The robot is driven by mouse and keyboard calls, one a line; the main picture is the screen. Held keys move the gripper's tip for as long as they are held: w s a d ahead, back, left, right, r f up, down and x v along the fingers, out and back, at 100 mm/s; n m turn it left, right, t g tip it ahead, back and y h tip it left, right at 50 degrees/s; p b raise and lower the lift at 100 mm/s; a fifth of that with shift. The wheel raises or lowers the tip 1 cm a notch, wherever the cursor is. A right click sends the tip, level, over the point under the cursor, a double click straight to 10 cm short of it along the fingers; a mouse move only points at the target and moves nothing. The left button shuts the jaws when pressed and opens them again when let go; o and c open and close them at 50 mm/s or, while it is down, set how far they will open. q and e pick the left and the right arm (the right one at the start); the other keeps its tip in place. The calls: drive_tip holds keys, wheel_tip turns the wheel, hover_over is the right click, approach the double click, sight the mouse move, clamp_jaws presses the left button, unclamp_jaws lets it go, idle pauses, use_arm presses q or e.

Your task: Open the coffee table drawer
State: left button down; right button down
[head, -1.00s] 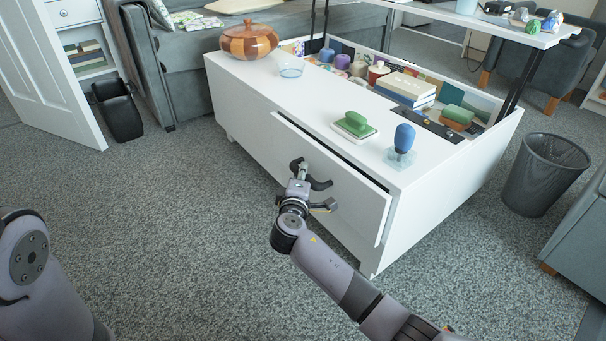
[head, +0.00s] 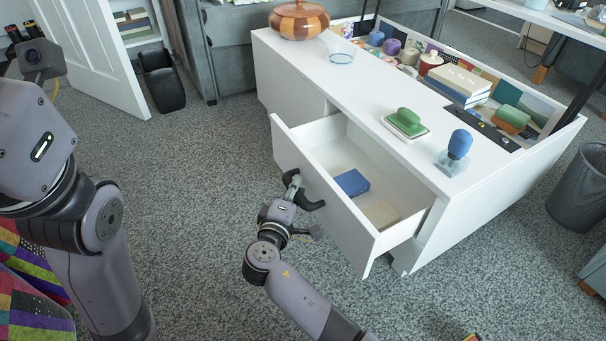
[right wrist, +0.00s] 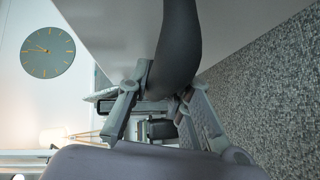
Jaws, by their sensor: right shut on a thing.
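The white coffee table (head: 385,100) stands ahead in the head view. Its front drawer (head: 330,215) is pulled well out, and a blue box (head: 351,183) and a beige item (head: 381,213) lie inside. My right gripper (head: 292,186) is at the dark curved handle (head: 308,203) on the drawer front, shut on it. In the right wrist view the handle (right wrist: 178,50) runs down between the two fingers (right wrist: 158,100). My left arm is at the left edge of the head view; its gripper fingers are not in view.
A mesh bin (head: 582,190) stands at the right. The carpet (head: 205,200) left of the drawer is clear.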

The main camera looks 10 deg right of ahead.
drive_tip(key=shift+a, duration=0.15)
drive_tip(key=c, duration=1.4)
unclamp_jaws()
drive_tip(key=shift+c, duration=0.2)
drive_tip(key=shift+s, duration=0.1)
drive_tip(key=v, duration=0.7)
drive_tip(key=shift+s+a, duration=0.15)
drive_tip(key=shift+s, duration=0.05)
